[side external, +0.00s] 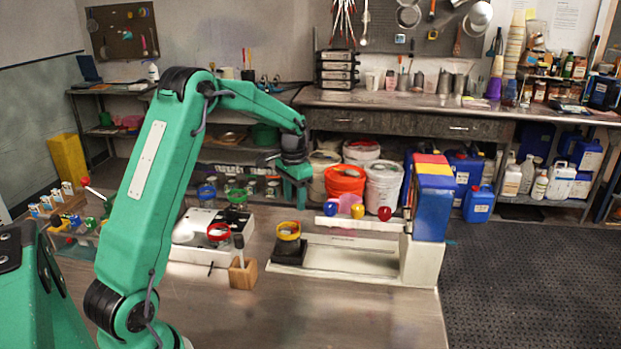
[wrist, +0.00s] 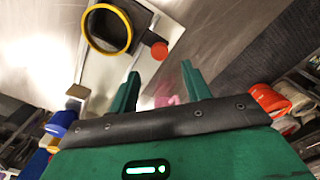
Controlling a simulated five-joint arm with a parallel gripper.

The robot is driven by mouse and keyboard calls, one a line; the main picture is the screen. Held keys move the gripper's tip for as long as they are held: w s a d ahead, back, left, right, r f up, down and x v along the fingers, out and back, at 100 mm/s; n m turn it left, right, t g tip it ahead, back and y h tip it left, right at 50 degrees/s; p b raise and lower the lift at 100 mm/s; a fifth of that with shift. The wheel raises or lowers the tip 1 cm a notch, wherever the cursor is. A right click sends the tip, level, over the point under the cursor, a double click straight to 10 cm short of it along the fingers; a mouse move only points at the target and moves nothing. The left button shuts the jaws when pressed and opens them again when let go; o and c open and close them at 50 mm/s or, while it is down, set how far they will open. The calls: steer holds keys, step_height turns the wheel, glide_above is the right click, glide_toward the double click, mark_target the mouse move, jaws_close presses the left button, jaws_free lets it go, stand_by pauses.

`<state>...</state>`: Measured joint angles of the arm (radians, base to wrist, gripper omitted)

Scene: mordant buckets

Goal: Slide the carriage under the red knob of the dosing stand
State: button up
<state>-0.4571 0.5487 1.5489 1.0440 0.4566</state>
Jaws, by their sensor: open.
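The dosing stand (side external: 424,262) is at right of centre in the side view, with blue, yellow and red tanks on top. Its blue knob (side external: 331,208), yellow knob (side external: 357,211) and red knob (side external: 384,213) hang in a row, red nearest the tanks. The carriage, bearing a yellow-rimmed cup (side external: 289,231), is at the stand's left end, left of all three knobs. In the wrist view the yellow rim (wrist: 84,28) is beside a red round cap (wrist: 159,50). My gripper (side external: 298,203) is open above the carriage; its two fingers (wrist: 160,82) are apart, near the cap.
A wooden block (side external: 243,273) with an upright tool stands left of the carriage. Behind it is a white device (side external: 195,222) with a red-rimmed cup (side external: 219,231). Green-rimmed (side external: 237,196) and blue-rimmed (side external: 206,191) cups stand farther back. The front bench is clear.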

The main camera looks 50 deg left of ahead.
steer(key=shift+f, duration=3.6)
jaws_close()
